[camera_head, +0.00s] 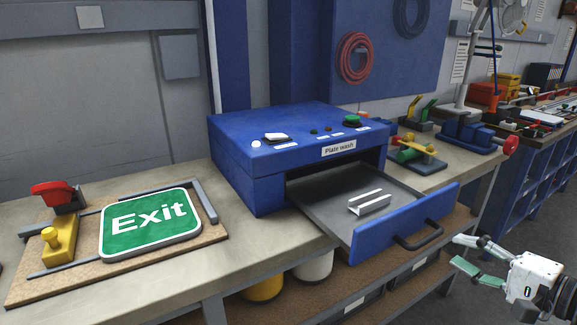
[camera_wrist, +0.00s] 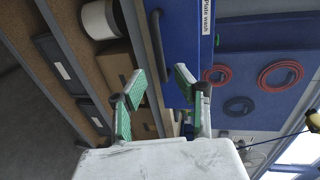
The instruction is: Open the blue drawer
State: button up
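The blue drawer (camera_head: 375,233) of the blue "Plate wash" box (camera_head: 248,180) is pulled well out, with its grey tray showing. A metal bracket (camera_head: 370,203) lies in the tray. The drawer's dark handle (camera_head: 419,237) is on its front panel. In the wrist view the handle (camera_wrist: 157,60) shows ahead, between and beyond the fingers. My gripper (camera_head: 459,251) is at the right, in front of the handle and apart from it. Its green-padded fingers (camera_wrist: 160,84) are spread with nothing between them.
A green Exit sign (camera_head: 150,222) lies on a board with a yellow and red clamp (camera_head: 62,223) at the left of the bench. Red-handled vises (camera_head: 478,137) stand at the right. Boxes and buckets (camera_head: 312,265) sit on the shelf below. The floor around my gripper looks clear.

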aim_at(432, 239)
jog(key=shift+b+x, duration=0.65)
jog(key=shift+x, duration=3.25)
grip_shut()
